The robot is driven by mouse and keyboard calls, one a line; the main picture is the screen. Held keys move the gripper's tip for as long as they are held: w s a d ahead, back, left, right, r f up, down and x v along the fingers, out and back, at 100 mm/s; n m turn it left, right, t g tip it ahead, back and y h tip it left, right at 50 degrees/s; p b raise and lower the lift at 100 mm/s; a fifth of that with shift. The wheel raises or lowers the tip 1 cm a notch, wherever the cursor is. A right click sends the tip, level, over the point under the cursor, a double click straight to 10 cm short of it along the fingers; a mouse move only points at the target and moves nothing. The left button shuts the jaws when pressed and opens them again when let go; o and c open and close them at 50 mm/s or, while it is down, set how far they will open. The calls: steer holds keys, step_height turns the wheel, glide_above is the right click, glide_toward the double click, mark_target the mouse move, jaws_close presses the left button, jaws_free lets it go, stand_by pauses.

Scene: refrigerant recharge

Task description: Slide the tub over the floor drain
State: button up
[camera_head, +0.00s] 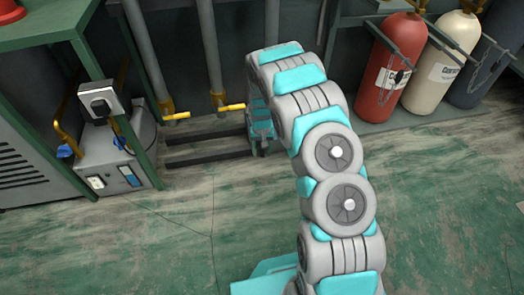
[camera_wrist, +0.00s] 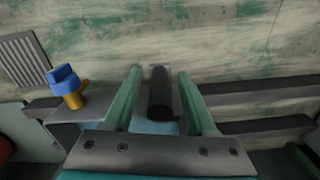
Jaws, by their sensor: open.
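In the wrist view, my gripper (camera_wrist: 159,75) is open, with its two green fingers spread on either side of a dark cylindrical bar (camera_wrist: 160,92). A gap shows between the bar and each finger. The bar appears to be a handle on a grey-rimmed container, which looks like the tub (camera_wrist: 62,112); pale blue shows inside it. My gripper's body hides most of the tub. A slatted grate, which looks like the floor drain (camera_wrist: 24,58), lies in the floor at the upper left, apart from the tub. In the head view, my arm hides the tub, and I cannot make out the drain.
A blue-capped yellow fitting (camera_wrist: 68,86) stands by the tub's left side. Dark rails (camera_head: 205,145) lie on the floor beside my gripper. Yellow-handled pipes (camera_head: 222,100) rise behind. Gas cylinders (camera_head: 390,75) stand at the back right. Open green floor (camera_head: 150,240) lies in front.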

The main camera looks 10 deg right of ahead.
jaws_close()
stand_by(1.3)
